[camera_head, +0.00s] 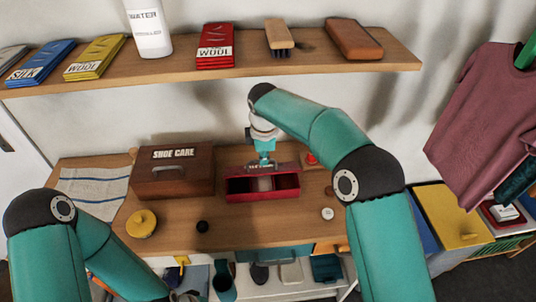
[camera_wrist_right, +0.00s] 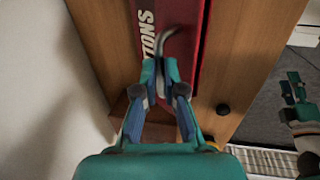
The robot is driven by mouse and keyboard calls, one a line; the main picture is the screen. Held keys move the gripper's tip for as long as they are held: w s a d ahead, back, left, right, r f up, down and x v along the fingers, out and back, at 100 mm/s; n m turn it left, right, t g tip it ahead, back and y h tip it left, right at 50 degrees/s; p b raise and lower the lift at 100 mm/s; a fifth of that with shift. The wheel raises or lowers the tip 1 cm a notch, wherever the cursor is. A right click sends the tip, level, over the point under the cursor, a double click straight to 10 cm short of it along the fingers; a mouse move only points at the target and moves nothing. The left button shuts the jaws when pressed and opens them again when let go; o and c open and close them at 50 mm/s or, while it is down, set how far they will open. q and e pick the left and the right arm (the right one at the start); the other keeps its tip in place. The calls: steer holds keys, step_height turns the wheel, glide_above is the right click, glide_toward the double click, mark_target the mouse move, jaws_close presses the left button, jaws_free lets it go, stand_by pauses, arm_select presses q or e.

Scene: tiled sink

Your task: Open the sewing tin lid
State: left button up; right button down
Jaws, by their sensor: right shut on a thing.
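The red sewing tin (camera_head: 262,197) stands on the wooden counter. Its lid (camera_head: 288,169) is raised at the back, and the front shows open dark compartments with a pale piece in the middle one. My right gripper (camera_head: 265,160) is above the lid from behind. In the right wrist view my right gripper (camera_wrist_right: 160,85) is shut on a thin grey curved handle (camera_wrist_right: 172,38) beside a red surface (camera_wrist_right: 215,60) with partly hidden white lettering. My left arm shows at the lower left of the head view, but its gripper is out of the picture.
A brown SHOE CARE box (camera_head: 174,183) stands close left of the tin. A yellow round thing (camera_head: 141,223), a black knob (camera_head: 202,226) and a white disc (camera_head: 327,213) lie in front. A red thing (camera_head: 311,159) is behind right. A shelf (camera_head: 340,57) runs above.

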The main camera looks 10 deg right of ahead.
steer(key=shift+f, duration=0.1)
steer(key=c, duration=1.6)
jaws_free()
steer(key=o, duration=0.4)
steer(key=shift+w+f, duration=0.1)
steer(key=shift+w, duration=0.05)
steer(key=shift+c, duration=0.2)
step_height(320, 180, up, 12)
steer(key=s, duration=0.2)
steer(key=shift+s, duration=0.25)
steer(key=shift+f, duration=0.1)
